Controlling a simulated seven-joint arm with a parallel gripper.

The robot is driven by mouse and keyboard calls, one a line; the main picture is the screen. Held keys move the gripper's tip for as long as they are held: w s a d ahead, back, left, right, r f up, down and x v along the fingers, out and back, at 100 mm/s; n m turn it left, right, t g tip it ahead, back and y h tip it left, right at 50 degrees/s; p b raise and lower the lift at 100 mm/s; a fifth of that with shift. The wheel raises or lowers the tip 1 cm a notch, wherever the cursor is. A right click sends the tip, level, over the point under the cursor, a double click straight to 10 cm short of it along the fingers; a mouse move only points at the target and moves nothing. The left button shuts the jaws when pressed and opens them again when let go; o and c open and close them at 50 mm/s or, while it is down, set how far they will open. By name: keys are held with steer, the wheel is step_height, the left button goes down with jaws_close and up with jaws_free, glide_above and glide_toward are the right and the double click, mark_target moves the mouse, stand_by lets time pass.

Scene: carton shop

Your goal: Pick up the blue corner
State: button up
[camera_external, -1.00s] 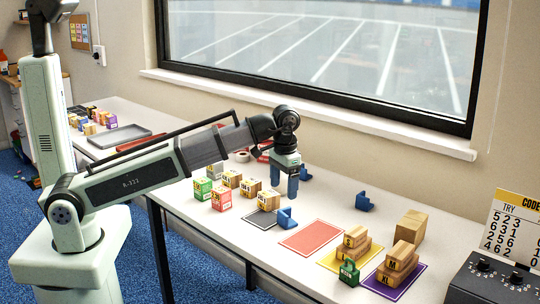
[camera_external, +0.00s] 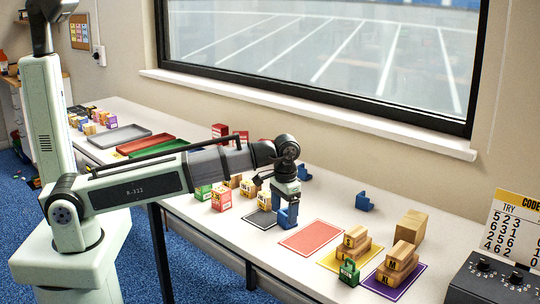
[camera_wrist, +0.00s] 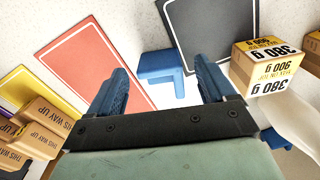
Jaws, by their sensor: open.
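A blue corner (camera_wrist: 160,68) lies on the white table in the wrist view, between and just beyond the fingertips of my gripper (camera_wrist: 160,75). It sits beside the dark grey mat (camera_wrist: 212,30). In the external view, my gripper (camera_external: 286,213) is low over this blue corner (camera_external: 284,222) and partly hides it. My fingers are blue as well, so contact is hard to judge there. My gripper is open, with nothing seen between its fingers. A second blue corner (camera_external: 363,202) stands farther back on the table, and another blue piece (camera_external: 304,174) lies behind my gripper.
A red mat (camera_external: 312,237) lies just right of my gripper. Labelled cartons (camera_external: 221,199) stand close on the left.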

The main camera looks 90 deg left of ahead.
steer(key=shift+f, duration=1.35)
steer(key=shift+c, duration=0.2)
steer(key=c, duration=1)
steer(key=shift+r, duration=0.1)
